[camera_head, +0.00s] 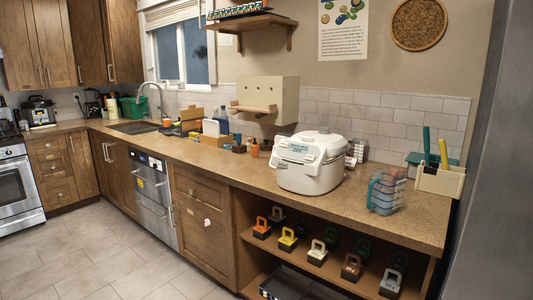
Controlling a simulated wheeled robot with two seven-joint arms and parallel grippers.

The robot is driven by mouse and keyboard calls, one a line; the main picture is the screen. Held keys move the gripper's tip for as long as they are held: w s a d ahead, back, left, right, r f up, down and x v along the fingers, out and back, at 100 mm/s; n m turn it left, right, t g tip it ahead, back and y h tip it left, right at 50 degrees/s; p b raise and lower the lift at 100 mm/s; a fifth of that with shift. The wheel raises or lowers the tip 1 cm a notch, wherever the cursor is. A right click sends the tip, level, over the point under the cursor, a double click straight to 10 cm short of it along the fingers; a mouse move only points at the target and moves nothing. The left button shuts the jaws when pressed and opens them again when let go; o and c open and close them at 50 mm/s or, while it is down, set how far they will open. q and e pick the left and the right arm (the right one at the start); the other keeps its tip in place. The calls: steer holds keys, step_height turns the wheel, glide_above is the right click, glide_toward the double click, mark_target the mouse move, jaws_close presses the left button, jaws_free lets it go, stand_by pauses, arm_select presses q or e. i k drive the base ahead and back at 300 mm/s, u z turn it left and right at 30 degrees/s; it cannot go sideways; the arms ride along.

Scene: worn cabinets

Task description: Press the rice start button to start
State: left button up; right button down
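The white rice cooker (311,162) stands upright on the brown countertop, right of the middle of the view. Its lid is closed. A grey-green control panel (296,151) with a display and small buttons is on its front left face. The separate buttons are too small to tell apart, so I cannot tell which one is the start button. Neither of my grippers is in view.
The countertop (230,163) has free room left of the cooker. A beige wall box (268,98) hangs behind.

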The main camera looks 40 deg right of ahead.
mark_target(309, 158)
steer(key=u, duration=0.15)
steer(key=i, duration=2)
steer(key=z, duration=1.5)
steer(key=i, duration=1)
steer(key=z, duration=0.95)
